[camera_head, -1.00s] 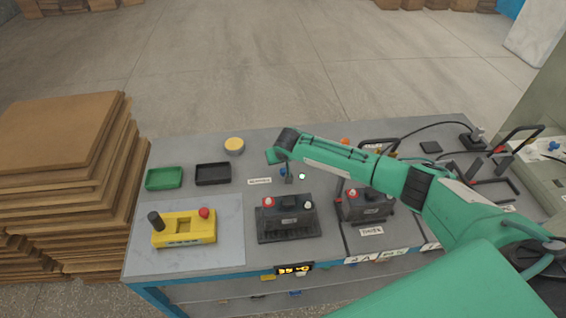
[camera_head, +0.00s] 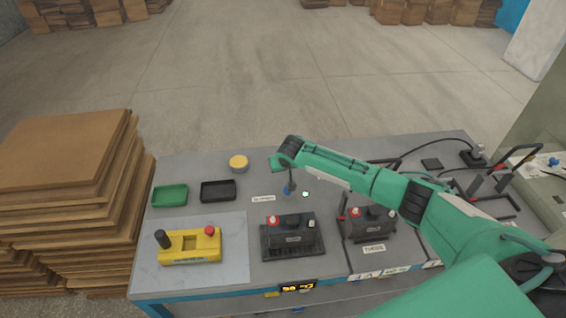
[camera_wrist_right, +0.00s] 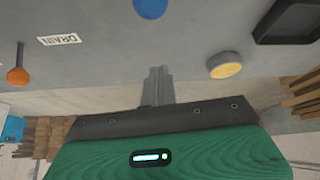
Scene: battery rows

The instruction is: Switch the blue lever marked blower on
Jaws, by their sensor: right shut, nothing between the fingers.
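The blue lever (camera_head: 286,191) stands on the grey bench, just right of a small white label (camera_head: 263,198) that is too blurred to read fully. In the right wrist view its round blue knob (camera_wrist_right: 150,8) shows at the top edge, cut off by the frame. My right gripper (camera_head: 291,186) points down right by the lever and partly overlaps it in the head view. In the right wrist view the gripper fingers (camera_wrist_right: 158,72) are together and empty, with a gap in the picture between them and the blue knob. I cannot tell the lever's position. My left gripper is not in view.
A small pale light (camera_head: 305,194) is right of the lever. Batteries (camera_head: 292,240), a yellow box (camera_head: 190,246), a green tray (camera_head: 170,196), a black tray (camera_head: 218,191) and a yellow-topped cylinder (camera_head: 238,163) are nearby. An orange knob (camera_wrist_right: 18,76) stands by a DRAIN label (camera_wrist_right: 59,40).

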